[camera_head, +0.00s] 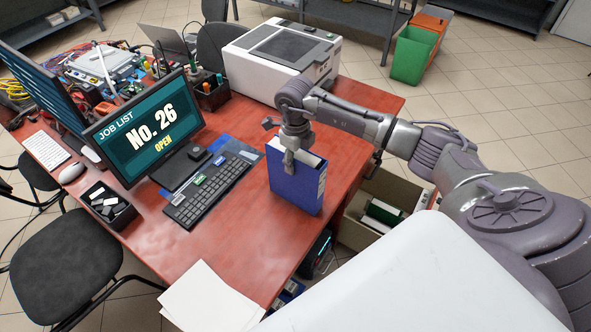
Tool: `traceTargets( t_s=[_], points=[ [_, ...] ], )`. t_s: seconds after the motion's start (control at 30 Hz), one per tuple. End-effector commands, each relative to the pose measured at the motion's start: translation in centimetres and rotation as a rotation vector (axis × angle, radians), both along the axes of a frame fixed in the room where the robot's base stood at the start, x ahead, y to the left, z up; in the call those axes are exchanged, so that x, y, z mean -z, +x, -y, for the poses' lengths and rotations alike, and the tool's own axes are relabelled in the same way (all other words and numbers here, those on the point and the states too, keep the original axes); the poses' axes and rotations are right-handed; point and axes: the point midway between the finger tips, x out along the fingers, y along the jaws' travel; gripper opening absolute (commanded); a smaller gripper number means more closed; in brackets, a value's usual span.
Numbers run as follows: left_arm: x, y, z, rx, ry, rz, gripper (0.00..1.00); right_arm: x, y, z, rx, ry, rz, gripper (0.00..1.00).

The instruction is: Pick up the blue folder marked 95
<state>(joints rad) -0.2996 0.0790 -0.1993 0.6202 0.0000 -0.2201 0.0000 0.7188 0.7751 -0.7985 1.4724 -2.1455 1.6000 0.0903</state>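A blue folder (297,186) stands upright on the red desk (240,247), right of the keyboard. Its top shows white pages, and a pale label is on its right-hand edge. I cannot read a number on it. My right gripper (289,163) is at the folder's top edge, pointing down, with a finger against the upper part of its blue face. The other finger is hidden, so I cannot tell whether the gripper is closed on the folder. My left gripper is not in view.
A keyboard (208,190), a monitor (146,130) reading "No. 26 OPEN" and a white printer (280,58) occupy the desk. Papers (209,300) lie at the front edge. An open box (352,232) stands beside the desk on the right. A black chair (65,262) is at left.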

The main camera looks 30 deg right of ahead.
Motion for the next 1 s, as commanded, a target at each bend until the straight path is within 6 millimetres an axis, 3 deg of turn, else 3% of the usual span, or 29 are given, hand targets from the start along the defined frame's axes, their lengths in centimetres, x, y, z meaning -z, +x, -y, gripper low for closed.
traceTargets(
  t_s=[0.03, 0.2, 0.67, 0.93, 1.0],
  points=[
    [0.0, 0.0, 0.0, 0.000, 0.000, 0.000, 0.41, 0.0, 0.0, 0.0, 0.000, 0.000, 0.000, 0.26],
    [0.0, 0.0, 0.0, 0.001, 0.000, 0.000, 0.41, 0.0, 0.0, 0.0, 0.001, 0.000, 0.001, 0.00],
    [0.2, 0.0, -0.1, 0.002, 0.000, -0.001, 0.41, -0.4, 0.1, 0.1, 0.001, -0.001, 0.004, 0.00],
    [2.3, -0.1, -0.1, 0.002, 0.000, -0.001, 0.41, -3.8, 0.2, 0.1, 0.001, -0.001, 0.010, 0.00],
    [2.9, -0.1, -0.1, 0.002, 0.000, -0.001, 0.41, -4.6, 0.0, 1.6, 0.006, -0.004, 0.006, 0.00]
  ],
)
